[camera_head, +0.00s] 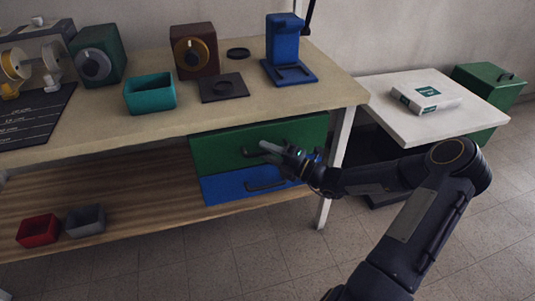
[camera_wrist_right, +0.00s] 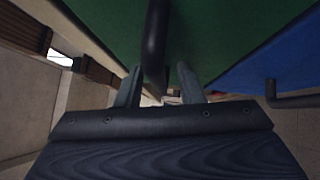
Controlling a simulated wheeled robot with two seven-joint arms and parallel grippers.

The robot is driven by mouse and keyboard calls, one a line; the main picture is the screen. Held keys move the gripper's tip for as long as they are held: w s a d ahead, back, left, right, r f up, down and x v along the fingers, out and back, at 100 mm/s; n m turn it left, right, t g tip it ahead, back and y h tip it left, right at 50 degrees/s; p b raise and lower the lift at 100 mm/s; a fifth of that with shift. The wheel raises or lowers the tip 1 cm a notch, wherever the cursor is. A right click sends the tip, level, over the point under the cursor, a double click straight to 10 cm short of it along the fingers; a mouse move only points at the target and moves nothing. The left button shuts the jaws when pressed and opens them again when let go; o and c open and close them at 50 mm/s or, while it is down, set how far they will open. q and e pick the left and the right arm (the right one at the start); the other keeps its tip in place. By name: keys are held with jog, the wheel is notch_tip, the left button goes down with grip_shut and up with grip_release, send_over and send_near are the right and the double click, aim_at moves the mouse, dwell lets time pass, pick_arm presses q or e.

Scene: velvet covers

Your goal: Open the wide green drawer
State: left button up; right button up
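The wide green drawer (camera_head: 222,152) is under the workbench top, above a blue drawer (camera_head: 225,187). Its front looks about flush with the blue one, so it appears closed. Its dark bar handle (camera_head: 249,153) is partly covered by my right gripper (camera_head: 268,151). In the right wrist view, the green front (camera_wrist_right: 225,35) fills the top, and the handle (camera_wrist_right: 155,42) runs down between the fingers of my right gripper (camera_wrist_right: 158,87). The fingers are apart, one on each side of the bar, with gaps visible.
The blue drawer's handle (camera_head: 265,186) is just below my right gripper. A table leg (camera_head: 338,150) stands right of the drawers. The floor (camera_head: 270,255) before the drawers is clear.

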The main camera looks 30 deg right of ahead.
grip_shut()
jog(key=shift+a, duration=0.1)
dwell(0.3)
jog(key=shift+s+r, duration=0.1)
jog(key=s+a+p, duration=0.3)
jog(key=s+p, duration=0.3)
jog(key=s, duration=0.6)
jog(key=s+a+p, duration=0.3)
jog(key=s+p, duration=0.3)
jog(key=s, duration=0.7)
jog(key=shift+s, duration=0.1)
